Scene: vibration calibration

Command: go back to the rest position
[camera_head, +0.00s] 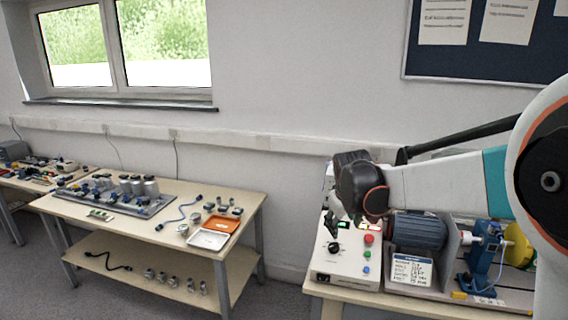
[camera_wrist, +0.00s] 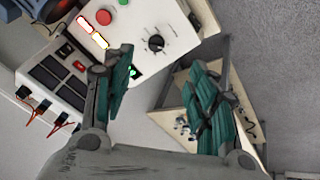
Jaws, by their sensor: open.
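My gripper (camera_wrist: 165,95) is open in the wrist view, with its two teal-padded fingers apart and nothing between them. In the head view my arm reaches in from the right, and the gripper (camera_head: 338,215) points down over the control box (camera_head: 340,268). The control box has a black knob, a red button, and green and blue buttons. In the wrist view the box's panel (camera_wrist: 165,20) shows a black knob, a red button, a green button and lit displays. I cannot tell from the head view whether the fingertips touch the box, but the wrist view shows no contact.
A blue-grey motor (camera_head: 418,232) and a yellow disc (camera_head: 519,245) stand right of the box on the bench. A table (camera_head: 150,238) with sensors, an orange tray (camera_head: 222,224) and a white tray (camera_head: 208,240) is at left. Floor between the tables is free.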

